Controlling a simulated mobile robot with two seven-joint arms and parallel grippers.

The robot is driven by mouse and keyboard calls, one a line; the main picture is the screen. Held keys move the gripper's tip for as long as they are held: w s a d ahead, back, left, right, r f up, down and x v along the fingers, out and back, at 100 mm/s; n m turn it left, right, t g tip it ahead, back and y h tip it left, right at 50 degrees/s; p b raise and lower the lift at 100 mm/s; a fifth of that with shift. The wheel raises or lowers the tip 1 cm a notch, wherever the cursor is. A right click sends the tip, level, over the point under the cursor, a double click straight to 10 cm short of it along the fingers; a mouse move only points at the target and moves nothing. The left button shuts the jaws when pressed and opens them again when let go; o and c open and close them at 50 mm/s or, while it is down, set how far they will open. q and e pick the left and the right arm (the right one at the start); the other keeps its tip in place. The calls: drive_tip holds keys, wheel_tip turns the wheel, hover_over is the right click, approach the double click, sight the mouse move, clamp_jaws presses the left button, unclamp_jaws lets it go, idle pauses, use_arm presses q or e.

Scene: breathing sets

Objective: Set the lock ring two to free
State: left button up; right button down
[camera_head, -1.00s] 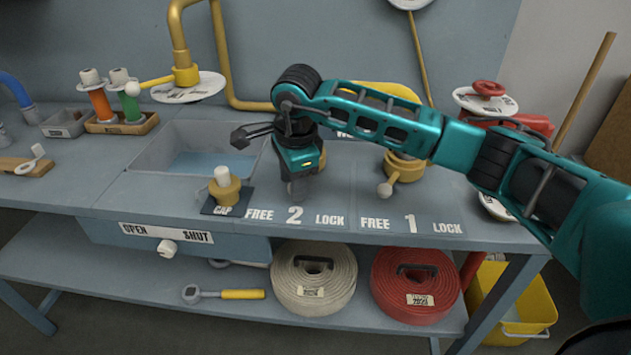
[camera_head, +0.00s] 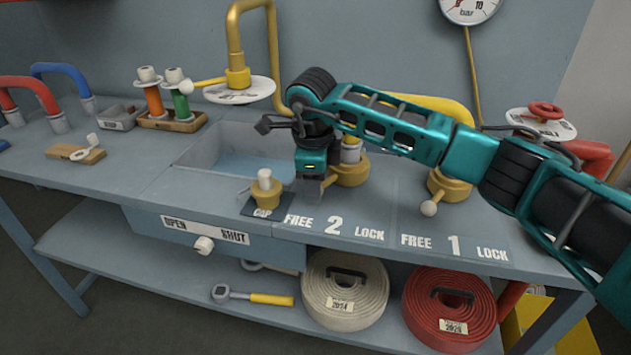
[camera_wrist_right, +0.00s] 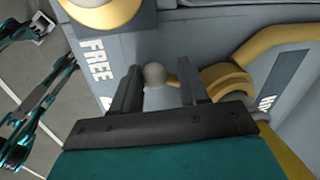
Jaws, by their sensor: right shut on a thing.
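Lock ring two (camera_head: 352,172) is a yellow collar on the bench behind the label FREE 2 LOCK (camera_head: 333,227). My right gripper (camera_head: 311,190) points down on its left, towards the FREE end, and partly covers the ring. In the right wrist view the pale ball knob (camera_wrist_right: 155,75) of the ring's lever is between the two dark fingers (camera_wrist_right: 160,85). The yellow ring (camera_wrist_right: 226,82) lies to the right there. My right gripper is shut on the lever, whose knob the head view hides.
The yellow cap (camera_head: 266,190) with a white top stands close left of my gripper. Lock ring one (camera_head: 447,188) with its ball lever (camera_head: 429,208) is to the right. The sink basin (camera_head: 235,150) is behind left. A yellow pipe (camera_head: 236,40) rises at the back.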

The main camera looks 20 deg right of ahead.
drive_tip(key=shift+d, duration=0.4)
drive_tip(key=c, duration=0.7)
unclamp_jaws()
drive_tip(key=shift+o, duration=0.9)
drive_tip(key=shift+a, duration=0.15)
wheel_tip(320, 180, up, 13)
drive_tip(key=s+a, duration=0.1)
drive_tip(key=s, duration=0.1)
drive_tip(key=shift+s+f+p, duration=0.15)
drive_tip(key=shift+s+p, duration=0.05)
drive_tip(key=shift+p, duration=0.25)
